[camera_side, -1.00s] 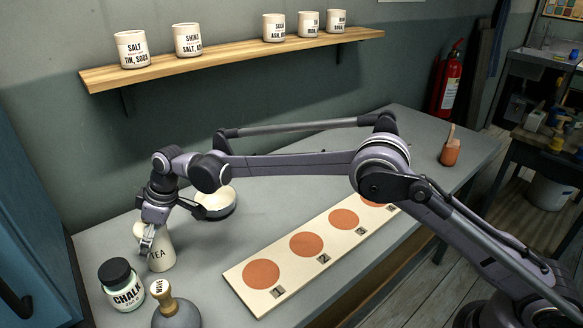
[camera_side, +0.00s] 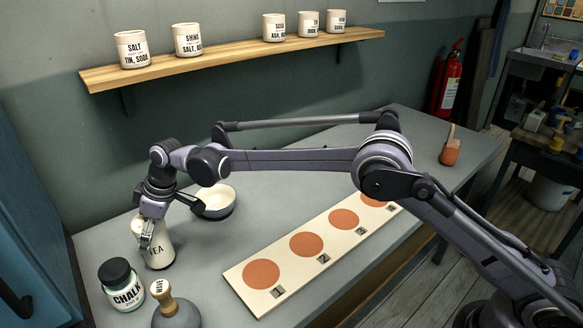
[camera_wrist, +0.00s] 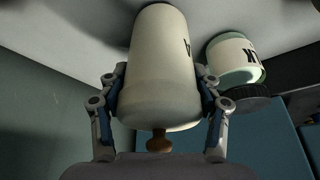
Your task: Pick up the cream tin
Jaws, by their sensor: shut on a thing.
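The cream tin (camera_side: 160,254), with dark letters ending in "EA", stands upright at the left of the grey table. My gripper (camera_side: 147,238) is around its upper part, which it partly hides along with the lid. In the wrist view, the fingers of my gripper (camera_wrist: 160,95) press on both sides of the cream tin (camera_wrist: 158,55). A brown knob (camera_wrist: 159,142) shows at its lid end. I cannot tell whether its base touches the table.
A chalk jar (camera_side: 122,290) and a grey wooden-handled tool (camera_side: 176,315) are close in front. A board with orange discs (camera_side: 235,273) lies across the table. A shelf (camera_side: 225,56) with several cups hangs above.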

